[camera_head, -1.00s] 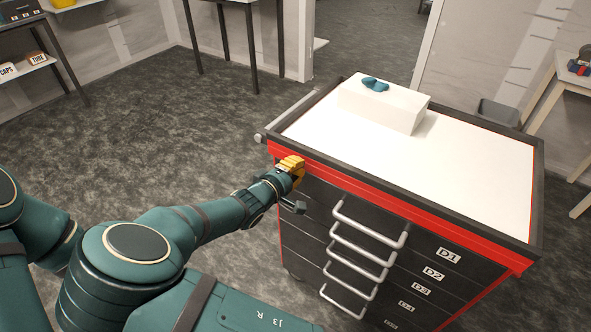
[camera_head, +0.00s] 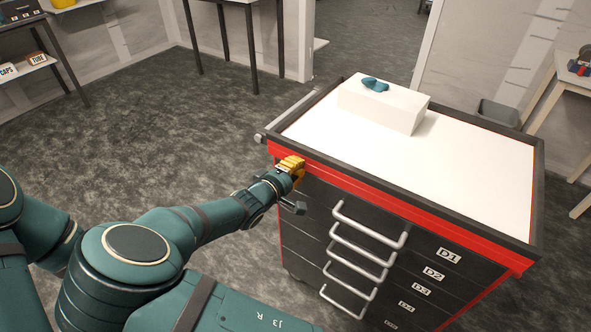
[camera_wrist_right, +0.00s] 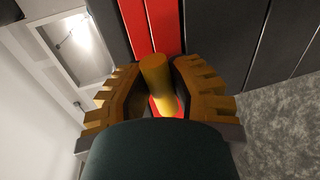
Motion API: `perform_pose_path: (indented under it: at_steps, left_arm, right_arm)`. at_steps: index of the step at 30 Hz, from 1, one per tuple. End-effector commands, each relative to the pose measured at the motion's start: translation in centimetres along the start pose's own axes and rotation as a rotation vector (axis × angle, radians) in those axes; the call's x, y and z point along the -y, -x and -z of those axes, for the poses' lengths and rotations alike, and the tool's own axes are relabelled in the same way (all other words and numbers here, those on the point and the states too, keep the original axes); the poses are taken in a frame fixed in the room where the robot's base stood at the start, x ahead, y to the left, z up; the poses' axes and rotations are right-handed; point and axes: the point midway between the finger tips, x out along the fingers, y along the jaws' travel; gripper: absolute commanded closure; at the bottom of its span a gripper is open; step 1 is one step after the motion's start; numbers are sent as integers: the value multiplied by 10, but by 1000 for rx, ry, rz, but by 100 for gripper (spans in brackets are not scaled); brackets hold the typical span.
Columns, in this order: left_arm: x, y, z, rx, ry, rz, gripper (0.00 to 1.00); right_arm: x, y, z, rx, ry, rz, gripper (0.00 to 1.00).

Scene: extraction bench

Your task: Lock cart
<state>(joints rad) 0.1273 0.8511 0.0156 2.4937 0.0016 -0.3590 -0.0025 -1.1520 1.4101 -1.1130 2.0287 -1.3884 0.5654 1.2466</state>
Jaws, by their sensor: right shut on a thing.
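The cart (camera_head: 470,170) is a dark cabinet with a red band under its white top and drawers labelled D1, D2 and so on. My right gripper (camera_head: 292,166) is at the red band, near the cart's left front corner. In the right wrist view its yellow ribbed fingers (camera_wrist_right: 157,85) stand on both sides of a yellow cylindrical post (camera_wrist_right: 158,74) and are shut on it. A bit of red shows at the post's lower end. The head view hides the post behind the gripper. My left gripper is out of view.
A white box (camera_head: 390,108) with blue gloves (camera_head: 375,85) on it stands on the cart top. Silver drawer handles (camera_head: 368,240) stick out below and right of the gripper. A grey bin (camera_head: 498,114) is behind the cart. The floor to the left is clear.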

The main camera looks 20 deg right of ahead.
Motion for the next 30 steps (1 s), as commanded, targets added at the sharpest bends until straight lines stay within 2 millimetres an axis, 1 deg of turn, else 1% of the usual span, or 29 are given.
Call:
perform_pose_path:
  at_steps: [1, 20, 21, 23, 30]
  left_arm:
    - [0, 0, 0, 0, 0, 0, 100]
    - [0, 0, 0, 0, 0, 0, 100]
    - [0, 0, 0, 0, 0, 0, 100]
    - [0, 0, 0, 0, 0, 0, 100]
    - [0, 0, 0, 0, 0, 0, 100]
  right_arm:
    - [-3, 0, 3, -5, -4, -6, 100]
    - [-4, 0, 3, -5, -7, -6, 100]
    - [-4, 0, 3, -5, -7, -6, 64]
    - [-3, 0, 2, -5, -6, -5, 44]
    - [-1, 0, 1, -2, -4, -2, 44]
